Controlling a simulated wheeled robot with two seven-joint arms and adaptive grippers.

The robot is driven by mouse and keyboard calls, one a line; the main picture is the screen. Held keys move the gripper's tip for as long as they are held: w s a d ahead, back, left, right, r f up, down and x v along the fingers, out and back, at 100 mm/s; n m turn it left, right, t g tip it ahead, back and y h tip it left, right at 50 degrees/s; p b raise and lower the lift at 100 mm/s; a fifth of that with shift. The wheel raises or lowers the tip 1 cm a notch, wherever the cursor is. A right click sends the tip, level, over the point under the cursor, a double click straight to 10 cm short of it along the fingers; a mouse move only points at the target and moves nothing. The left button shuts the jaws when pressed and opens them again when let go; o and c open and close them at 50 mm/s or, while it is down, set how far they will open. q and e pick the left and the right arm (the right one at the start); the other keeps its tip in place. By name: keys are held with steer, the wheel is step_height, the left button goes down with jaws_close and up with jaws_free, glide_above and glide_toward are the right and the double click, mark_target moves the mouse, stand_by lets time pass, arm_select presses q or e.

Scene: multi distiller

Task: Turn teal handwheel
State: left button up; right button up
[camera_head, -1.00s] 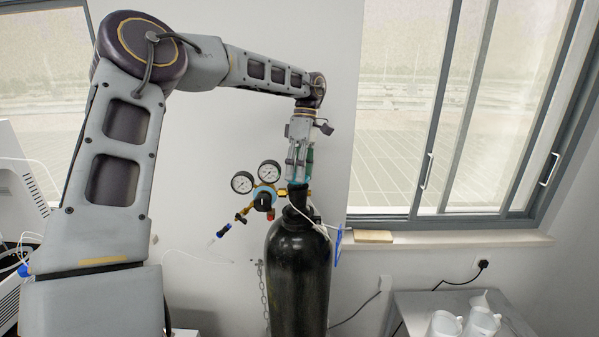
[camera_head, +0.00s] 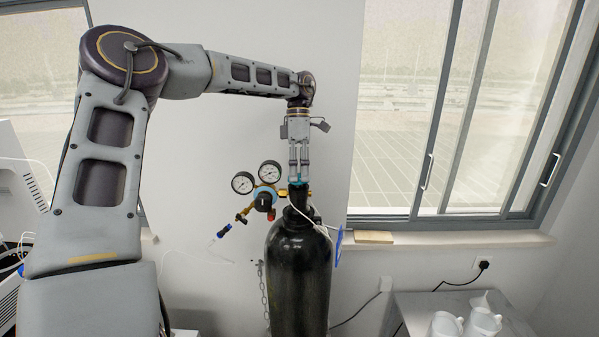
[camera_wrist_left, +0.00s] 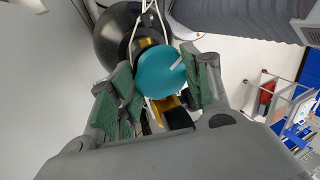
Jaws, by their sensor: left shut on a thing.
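The teal handwheel (camera_wrist_left: 160,72) sits on top of the black gas cylinder (camera_head: 298,270). In the head view only a little teal of it shows below my left gripper (camera_head: 298,180), which points straight down from above. In the left wrist view the green-padded fingers of the left gripper (camera_wrist_left: 160,82) stand on both sides of the wheel and are shut on it. A white mark shows on the wheel's face. The brass regulator with two round gauges (camera_head: 268,172) is attached to the left of the wheel. My right gripper is not in view.
A white cord and a blue tag (camera_head: 339,247) hang at the cylinder's right. A chain (camera_head: 263,290) hangs on its left. A windowsill (camera_head: 450,240) and a metal table (camera_head: 405,302) with white jugs (camera_head: 480,324) are at right.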

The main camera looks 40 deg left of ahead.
arm_select(q)
steer(key=n, duration=0.3)
steer(key=n+t+h, duration=0.1)
steer(key=shift+s+a+f+b, duration=0.1)
steer(key=shift+s+f+b, duration=0.15)
steer(key=shift+b, duration=0.05)
steer(key=shift+s+n+t+b, duration=0.1)
steer(key=shift+n+t+b, duration=0.3)
steer(key=shift+n, duration=1.3)
